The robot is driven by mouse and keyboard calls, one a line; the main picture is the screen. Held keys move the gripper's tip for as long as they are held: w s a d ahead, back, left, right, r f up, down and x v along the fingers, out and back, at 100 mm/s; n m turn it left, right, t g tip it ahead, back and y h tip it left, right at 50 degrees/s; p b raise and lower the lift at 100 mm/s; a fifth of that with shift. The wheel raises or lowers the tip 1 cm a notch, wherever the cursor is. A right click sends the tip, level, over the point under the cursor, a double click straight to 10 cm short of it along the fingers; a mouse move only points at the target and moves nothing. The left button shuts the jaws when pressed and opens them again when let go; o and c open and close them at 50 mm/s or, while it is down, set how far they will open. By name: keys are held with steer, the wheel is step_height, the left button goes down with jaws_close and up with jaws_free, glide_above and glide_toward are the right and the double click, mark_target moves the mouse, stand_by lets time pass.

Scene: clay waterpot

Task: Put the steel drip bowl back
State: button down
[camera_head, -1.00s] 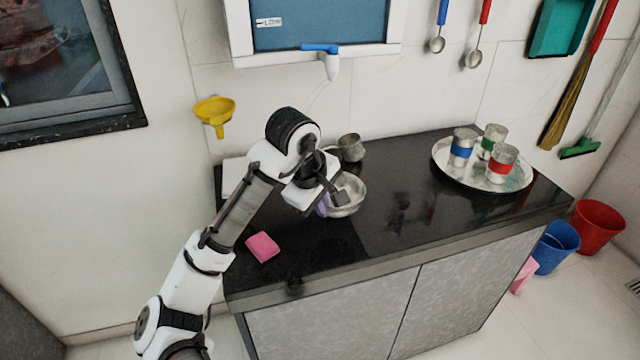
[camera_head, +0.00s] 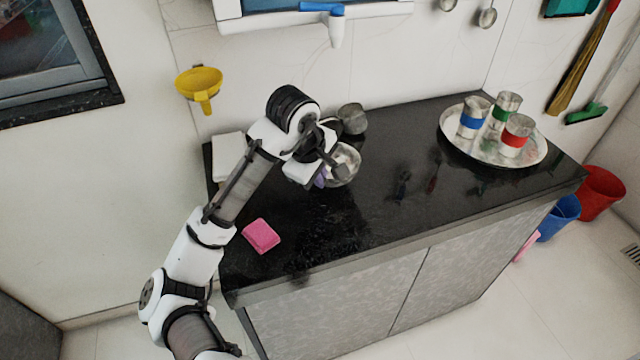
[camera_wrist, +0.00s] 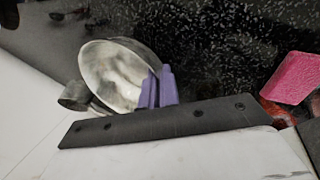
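The steel drip bowl (camera_head: 347,172) is round and shiny. It is at the back left of the black counter, partly behind my wrist. In the wrist view the bowl (camera_wrist: 112,72) shows its hollow inside. My gripper (camera_wrist: 157,84) has purple fingers close together at the bowl's rim, one over the inside and one outside. They look shut on the rim; the contact itself is partly hidden. In the head view my gripper (camera_head: 321,179) is at the bowl's near left side. Whether the bowl touches the counter is unclear.
A small steel cup (camera_head: 352,119) stands behind the bowl, below a wall filter's tap (camera_head: 336,30). A pink sponge (camera_head: 262,235) lies front left. A steel tray (camera_head: 451,143) with three banded tumblers is at right. The counter's middle (camera_head: 390,215) is clear.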

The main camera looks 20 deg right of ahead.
steer(key=shift+f, duration=1.3)
steer(key=shift+f, duration=0.1)
steer(key=c, duration=1.7)
jaws_free()
steer(key=v, duration=1.2)
steer(key=shift+p, duration=0.35)
